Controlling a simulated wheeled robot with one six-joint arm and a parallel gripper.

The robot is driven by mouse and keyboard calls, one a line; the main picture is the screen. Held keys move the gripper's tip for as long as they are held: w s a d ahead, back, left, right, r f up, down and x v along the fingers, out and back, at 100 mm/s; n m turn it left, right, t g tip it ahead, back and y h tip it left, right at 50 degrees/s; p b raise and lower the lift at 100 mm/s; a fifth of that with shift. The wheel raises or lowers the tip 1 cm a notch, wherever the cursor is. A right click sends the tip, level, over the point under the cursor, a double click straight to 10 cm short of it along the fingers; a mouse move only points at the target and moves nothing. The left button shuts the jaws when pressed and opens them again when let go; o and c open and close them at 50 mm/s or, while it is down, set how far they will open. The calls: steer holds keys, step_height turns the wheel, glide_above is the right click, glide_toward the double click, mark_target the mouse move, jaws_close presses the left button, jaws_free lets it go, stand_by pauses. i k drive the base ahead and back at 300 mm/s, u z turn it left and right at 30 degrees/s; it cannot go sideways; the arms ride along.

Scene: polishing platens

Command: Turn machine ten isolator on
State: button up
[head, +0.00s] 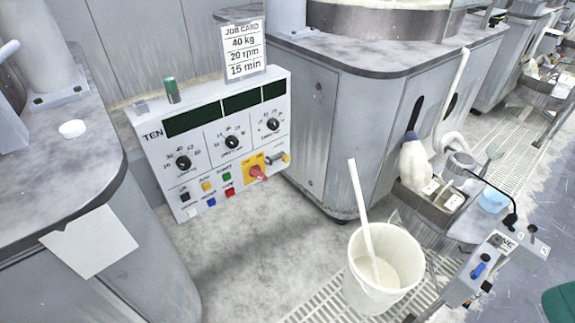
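The control panel labelled TEN (205,158) stands upright at the left centre of the head view. Its isolator, a red rotary handle (258,174) on a yellow plate (249,163), sits at the panel's lower right. The handle looks tilted toward the lower right. The lettering on the plate is too small to read. The panel's displays (190,121) are dark. My gripper is not in view.
Black dials, coloured buttons and a grey lever (277,159) surround the isolator. A job card (244,52) stands above. A white bucket (392,293) with a stick stands at lower right. Grey machine housings flank the panel; the floor before it (245,240) is clear.

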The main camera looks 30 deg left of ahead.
mark_target(255, 171)
steer(key=u, duration=0.4)
steer(key=i, duration=0.9)
steer(key=u, duration=0.75)
